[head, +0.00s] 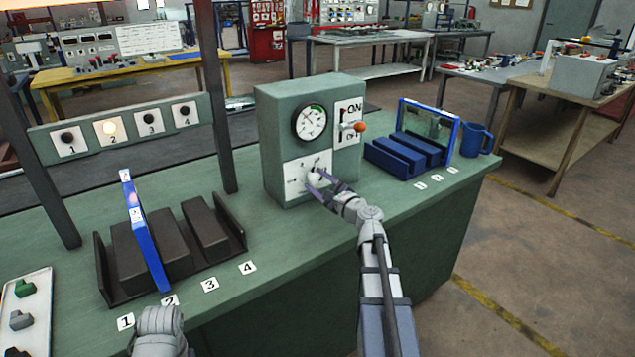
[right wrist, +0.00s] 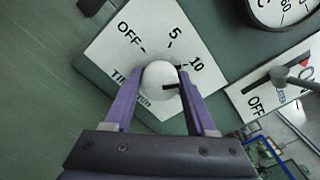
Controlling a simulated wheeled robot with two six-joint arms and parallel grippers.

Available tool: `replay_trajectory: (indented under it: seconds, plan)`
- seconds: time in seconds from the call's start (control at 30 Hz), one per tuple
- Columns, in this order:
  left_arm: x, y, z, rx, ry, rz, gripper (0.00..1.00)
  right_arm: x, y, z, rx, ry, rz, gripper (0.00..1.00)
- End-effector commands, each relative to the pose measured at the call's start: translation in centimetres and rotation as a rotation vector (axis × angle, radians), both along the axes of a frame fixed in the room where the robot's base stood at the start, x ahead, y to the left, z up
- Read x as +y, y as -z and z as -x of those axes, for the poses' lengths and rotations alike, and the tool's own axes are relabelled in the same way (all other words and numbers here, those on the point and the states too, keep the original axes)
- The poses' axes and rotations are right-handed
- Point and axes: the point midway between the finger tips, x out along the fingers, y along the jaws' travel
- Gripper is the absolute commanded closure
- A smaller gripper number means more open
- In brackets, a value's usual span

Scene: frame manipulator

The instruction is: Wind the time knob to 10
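The time knob (right wrist: 158,84) is a round white knob with a black mark, on a white plate (right wrist: 112,42) marked OFF, 5 and 10. Its mark points to the right in the right wrist view, close to the 10 side; exact alignment is hard to tell. In the head view the plate (head: 296,178) is low on the front of a green box (head: 275,120). My right gripper (right wrist: 158,84) has its purple fingers on both sides of the knob, seemingly closed against it; it also shows in the head view (head: 318,182). Of my left arm only a grey part shows at bottom left.
A round gauge (head: 310,122) and an ON/OFF lever with an orange tip (head: 360,127) are above and right of the plate. A black slotted rack (head: 207,233) with a blue frame (head: 147,235) stands left, a blue rack (head: 402,155) and blue mug (head: 474,139) right.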

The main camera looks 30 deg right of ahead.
Motion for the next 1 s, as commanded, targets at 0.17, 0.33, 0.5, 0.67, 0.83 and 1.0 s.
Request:
replay_trajectory:
  seconds: [0.17,0.33,0.5,0.67,0.83,1.0]
  plan:
    - [0.0,0.0,0.0,0.0,0.0,0.0,0.38,0.0,0.0,0.0,0.0,0.0,0.0,0.22]
    - [0.0,0.0,0.0,0.0,0.0,0.0,0.38,0.0,0.0,0.0,-0.001,0.0,-0.001,0.19]
    - [0.0,0.0,0.0,0.0,0.0,0.0,0.38,0.0,0.0,0.5,-0.001,0.0,-0.001,0.19]
    - [0.0,0.0,0.0,0.0,0.0,0.0,0.38,-0.1,0.0,3.0,-0.001,0.003,-0.001,0.19]
    - [0.0,0.0,0.0,0.0,0.0,0.0,0.38,-0.3,0.0,5.7,-0.001,0.002,-0.001,0.19]
    - [0.0,0.0,0.0,0.0,0.0,0.0,0.38,-0.5,0.0,7.4,-0.001,0.001,-0.001,0.19]
